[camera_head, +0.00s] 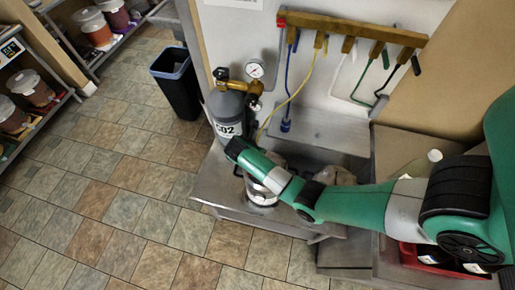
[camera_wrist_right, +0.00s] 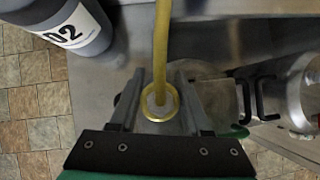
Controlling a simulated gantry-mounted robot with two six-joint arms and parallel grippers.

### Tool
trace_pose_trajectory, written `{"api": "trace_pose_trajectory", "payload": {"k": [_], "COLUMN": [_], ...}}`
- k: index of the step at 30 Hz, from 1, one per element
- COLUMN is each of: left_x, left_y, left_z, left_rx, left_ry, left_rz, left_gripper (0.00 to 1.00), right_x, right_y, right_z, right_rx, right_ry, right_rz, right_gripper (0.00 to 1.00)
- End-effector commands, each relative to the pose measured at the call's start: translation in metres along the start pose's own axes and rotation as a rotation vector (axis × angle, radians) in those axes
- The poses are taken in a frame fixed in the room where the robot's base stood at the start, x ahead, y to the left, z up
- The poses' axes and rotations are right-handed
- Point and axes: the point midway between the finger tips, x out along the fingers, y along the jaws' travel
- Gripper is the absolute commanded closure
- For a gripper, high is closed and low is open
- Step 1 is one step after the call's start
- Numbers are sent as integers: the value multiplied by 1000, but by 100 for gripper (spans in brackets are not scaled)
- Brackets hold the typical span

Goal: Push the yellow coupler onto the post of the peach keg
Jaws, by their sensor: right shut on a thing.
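The yellow coupler (camera_wrist_right: 160,119) shows in the right wrist view as a yellow ring with a pale centre, between the fingers of my right gripper (camera_wrist_right: 160,80). The gripper is shut on it, and its yellow hose (camera_wrist_right: 161,40) runs up out of that view. In the head view the hose (camera_head: 290,98) hangs from the wall rail to behind my right arm. A steel keg (camera_head: 262,192) stands partly hidden under my right wrist. A steel vessel with dark handles (camera_wrist_right: 297,95) is right of the gripper in the wrist view. I cannot tell which is the peach keg; no post is clear. My left gripper is out of view.
A grey CO2 cylinder (camera_head: 226,108) with a gauge (camera_head: 256,70) stands close to my right gripper. Other hoses hang from the wooden rail (camera_head: 355,28). A black bin (camera_head: 181,92) stands on the tiled floor. Shelves with buckets (camera_head: 30,88) are at left.

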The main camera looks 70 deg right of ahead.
Motion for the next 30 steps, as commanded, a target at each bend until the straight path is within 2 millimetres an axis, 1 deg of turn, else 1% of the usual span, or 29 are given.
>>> {"api": "trace_pose_trajectory", "payload": {"k": [11, 21, 30], "left_x": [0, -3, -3], "left_y": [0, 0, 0], "left_z": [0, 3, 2], "left_rx": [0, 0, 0], "left_ry": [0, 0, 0], "left_rz": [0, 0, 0], "left_gripper": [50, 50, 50], "right_x": [1, 7, 7], "right_y": [0, 0, 0], "right_z": [0, -4, -4], "right_rx": [0, 0, 0], "right_ry": [0, 0, 0], "right_rz": [0, 0, 0], "right_gripper": [100, 100, 100]}}
